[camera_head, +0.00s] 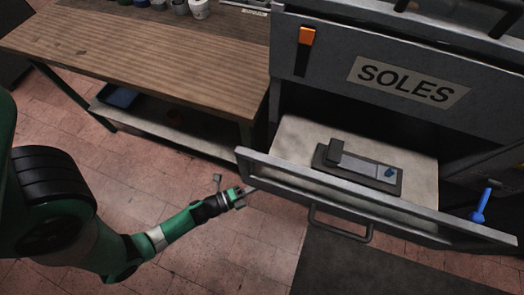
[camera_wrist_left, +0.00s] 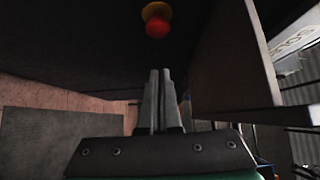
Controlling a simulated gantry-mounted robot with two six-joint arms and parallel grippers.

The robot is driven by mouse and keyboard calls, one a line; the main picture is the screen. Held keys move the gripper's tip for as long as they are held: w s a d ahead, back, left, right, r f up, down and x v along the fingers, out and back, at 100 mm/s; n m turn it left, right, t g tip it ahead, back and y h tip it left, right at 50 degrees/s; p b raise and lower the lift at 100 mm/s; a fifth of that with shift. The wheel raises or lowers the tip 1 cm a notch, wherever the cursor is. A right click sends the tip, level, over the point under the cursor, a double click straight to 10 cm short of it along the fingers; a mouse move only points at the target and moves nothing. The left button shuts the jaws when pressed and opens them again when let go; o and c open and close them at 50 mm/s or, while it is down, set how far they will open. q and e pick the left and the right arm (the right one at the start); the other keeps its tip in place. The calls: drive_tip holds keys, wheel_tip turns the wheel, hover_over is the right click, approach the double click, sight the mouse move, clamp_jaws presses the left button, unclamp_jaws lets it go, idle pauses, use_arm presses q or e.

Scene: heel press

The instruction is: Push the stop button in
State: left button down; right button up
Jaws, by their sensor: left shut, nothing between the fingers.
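The stop button (camera_wrist_left: 158,24) shows in the left wrist view as a red knob on a yellow collar, set in a dark panel near the top middle. My left gripper (camera_wrist_left: 160,76) is shut and empty, its two fingers side by side below the button in that picture and apart from it. In the head view my left gripper (camera_head: 242,200) is near the left front corner of the open drawer (camera_head: 310,187). The button cannot be seen in the head view. My right gripper is not in view.
The drawer, under a SOLES label (camera_head: 408,84), holds a dark fixture (camera_head: 350,172) with a blue knob. A wooden bench (camera_head: 150,55) stands at the left. An orange switch (camera_head: 306,37) and a blue lever (camera_head: 482,204) are on the machine. Floor left of the drawer is clear.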

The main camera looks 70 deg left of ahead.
use_arm(q)
drive_tip(key=w+a+b, duration=0.1)
drive_tip(key=w+a, duration=0.2)
drive_tip(key=w, duration=0.7)
drive_tip(key=shift+a, duration=0.15)
drive_tip(key=shift+s, duration=0.1)
drive_tip(key=shift+w+a+f, duration=0.1)
drive_tip(key=shift+w+a, duration=0.4)
drive_tip(key=shift+a, duration=0.15)
